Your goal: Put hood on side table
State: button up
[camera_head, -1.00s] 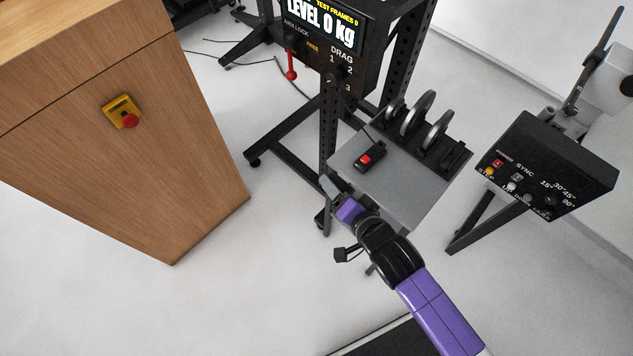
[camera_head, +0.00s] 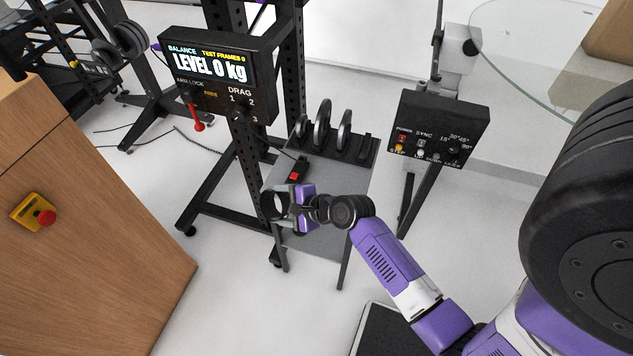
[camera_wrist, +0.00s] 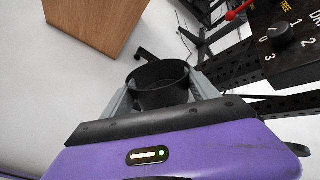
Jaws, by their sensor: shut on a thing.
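The hood appears to be a black open cylinder (camera_head: 268,204), held at the end of my purple-and-black arm. In the wrist view the hood (camera_wrist: 160,94) sits between two grey fingers, its round opening showing. My gripper (camera_head: 283,204) is shut on it; the fingers also show in the wrist view (camera_wrist: 163,100). The grey side table (camera_head: 346,190) stands behind and below my gripper in the head view. The hood overlaps the table's left edge in the picture; its height above the top is hard to tell.
On the table lie a small black box with a red button (camera_head: 297,171) and a rack of upright discs (camera_head: 323,128). A display stand (camera_head: 218,75) rises behind left, and a control box (camera_head: 437,130) stands right. A wooden cabinet (camera_head: 90,230) is at left. The table's front is bare.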

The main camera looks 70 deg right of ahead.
jog(key=s+d+r+m+t, duration=0.3)
jog(key=s+d+r+m, duration=0.3)
jog(key=d, duration=0.3)
notch_tip(320, 180, up, 10)
jog(key=f+m+t, duration=0.1)
jog(key=m+t, duration=0.2)
jog(key=m, duration=0.2)
send_over(343, 189)
notch_tip(343, 189, down, 19)
jog(key=b, duration=0.3)
jog(key=shift+d, duration=0.1)
jog(key=o, duration=1.3)
jog(key=s, duration=0.8)
jog(key=s+a+r+b, duration=0.1)
jog(key=s, duration=0.3)
jog(key=shift+r, duration=0.1)
jog(key=shift+n, duration=0.3)
